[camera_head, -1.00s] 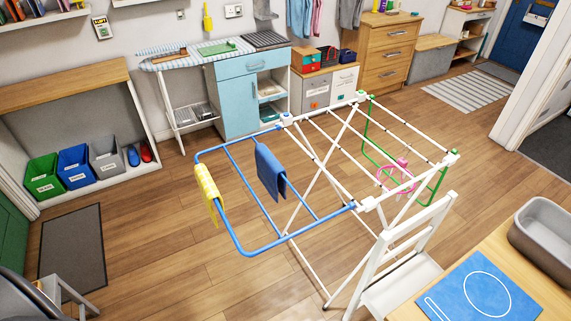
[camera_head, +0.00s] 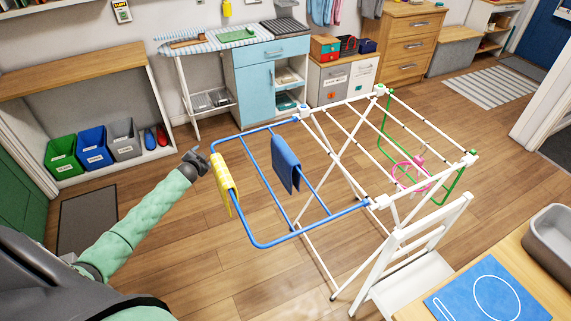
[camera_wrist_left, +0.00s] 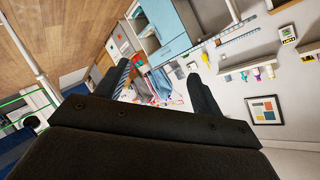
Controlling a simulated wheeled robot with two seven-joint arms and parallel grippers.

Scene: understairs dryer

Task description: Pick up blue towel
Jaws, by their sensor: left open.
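The blue towel (camera_head: 286,162) hangs over a bar of the drying rack's blue wing (camera_head: 262,243) in the head view. A yellow patterned cloth (camera_head: 225,183) hangs over the wing's left end bar. My left gripper (camera_head: 196,160) is just left of the yellow cloth, apart from the blue towel, and empty. In the left wrist view its two dark fingers (camera_wrist_left: 160,78) stand apart with nothing between them. The blue towel is not clearly seen in the wrist view. My right gripper is in neither view.
The white drying rack (camera_head: 345,160) stands mid-floor, with a pink ring (camera_head: 411,176) on its far side. A white step chair (camera_head: 415,258) and a wooden table (camera_head: 540,270) stand at right. Green (camera_head: 63,158), blue and grey bins line the left shelf.

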